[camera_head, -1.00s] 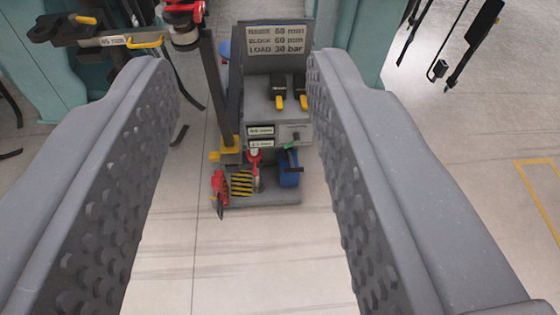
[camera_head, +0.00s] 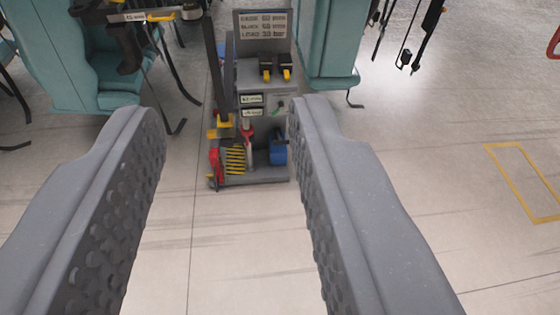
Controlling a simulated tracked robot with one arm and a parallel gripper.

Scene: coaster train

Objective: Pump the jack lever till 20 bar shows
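My gripper (camera_head: 222,125) is open and empty, its two padded grey fingers wide apart on either side of the picture. Beyond the fingertips stands a grey service cart (camera_head: 262,75) with a sign plate (camera_head: 263,25) at its top; the sign's lines are blurred now. A dark upright bar (camera_head: 217,70) with a yellow fitting (camera_head: 221,128) stands at the cart's left side. Low on the cart are a red part (camera_head: 215,165), a yellow-black striped patch (camera_head: 235,160) and a blue part (camera_head: 278,150). I cannot tell which part is the jack lever, and no pressure reading is legible.
Teal seats (camera_head: 65,45) stand at the back left, and another teal seat (camera_head: 328,45) stands right of the cart. Dark straps (camera_head: 405,55) hang at the upper right. A yellow outline (camera_head: 530,182) marks the floor at right. The floor before the cart is clear.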

